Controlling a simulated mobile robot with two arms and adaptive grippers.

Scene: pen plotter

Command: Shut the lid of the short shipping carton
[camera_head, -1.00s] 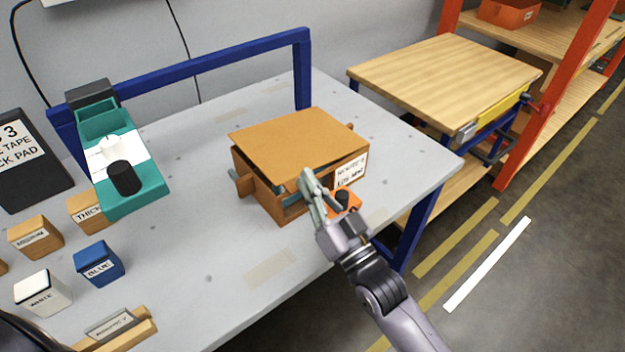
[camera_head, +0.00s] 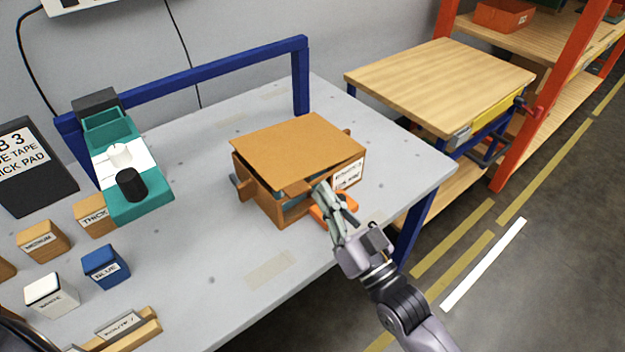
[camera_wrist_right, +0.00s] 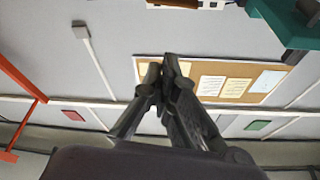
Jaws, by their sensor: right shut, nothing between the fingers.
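The short shipping carton stands on the grey bench in the head view. Its brown lid (camera_head: 297,143) lies over the top and tilts slightly, with a dark gap under its front edge. The front side (camera_head: 278,206) is partly open, with something teal inside. A small brown flap (camera_head: 299,187) juts out at the front edge. My right gripper (camera_head: 323,188) is shut and empty, its fingertips at this front edge beside the flap. I cannot tell whether they touch. In the right wrist view the shut fingers (camera_wrist_right: 165,75) show against the wall. My left gripper is not in view.
An orange piece (camera_head: 328,216) sits beside my right fingers. A teal device (camera_head: 140,205) and small labelled blocks, one blue (camera_head: 105,265), stand left on the bench (camera_head: 225,245). A wooden-topped cart (camera_head: 440,80) stands at the right. The bench between blocks and carton is clear.

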